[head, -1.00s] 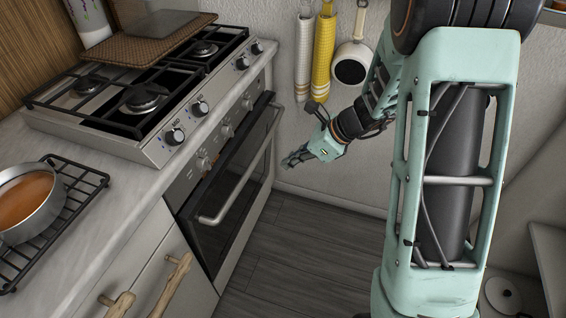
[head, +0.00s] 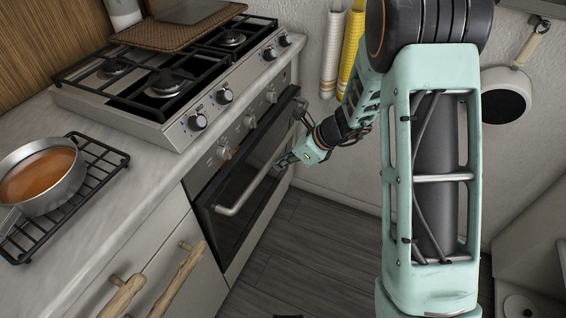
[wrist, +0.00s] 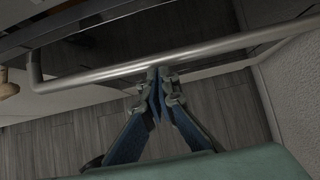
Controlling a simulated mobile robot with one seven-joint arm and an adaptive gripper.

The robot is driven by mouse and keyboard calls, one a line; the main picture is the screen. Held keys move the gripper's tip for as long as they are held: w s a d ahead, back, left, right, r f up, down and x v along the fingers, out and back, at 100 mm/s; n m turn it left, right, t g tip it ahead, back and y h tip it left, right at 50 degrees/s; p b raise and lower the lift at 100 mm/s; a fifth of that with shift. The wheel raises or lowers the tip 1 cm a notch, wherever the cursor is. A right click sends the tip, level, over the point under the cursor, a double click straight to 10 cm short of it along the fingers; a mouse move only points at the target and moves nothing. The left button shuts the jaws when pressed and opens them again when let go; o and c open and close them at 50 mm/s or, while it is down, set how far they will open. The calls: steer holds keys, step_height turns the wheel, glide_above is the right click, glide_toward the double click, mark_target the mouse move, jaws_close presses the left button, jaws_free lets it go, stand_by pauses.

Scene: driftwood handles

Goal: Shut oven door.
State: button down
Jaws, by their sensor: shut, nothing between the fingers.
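The oven door (head: 238,208) has a dark glass panel and stands slightly ajar, its top edge jutting out from the knob panel. Its silver bar handle (head: 246,187) runs across the front and crosses the wrist view as a long bar (wrist: 115,73).
A gas hob (head: 168,85) sits above the oven. A pot of orange liquid (head: 62,200) rests on a black rack (head: 105,160) on the counter. Wooden drawer handles (head: 180,275) stick out at lower left. Dark floor (head: 300,245) is clear before the oven.

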steer(key=a, duration=0.1)
steer(key=w+a+r+p, duration=0.1)
steer(key=a, duration=0.1)
steer(key=a+p, duration=0.1)
steer(key=shift+w+a+r, duration=0.2)
steer(key=shift+w+r, duration=0.05)
steer(key=shift+r, duration=0.05)
steer(key=shift+w+a+f, duration=0.1)
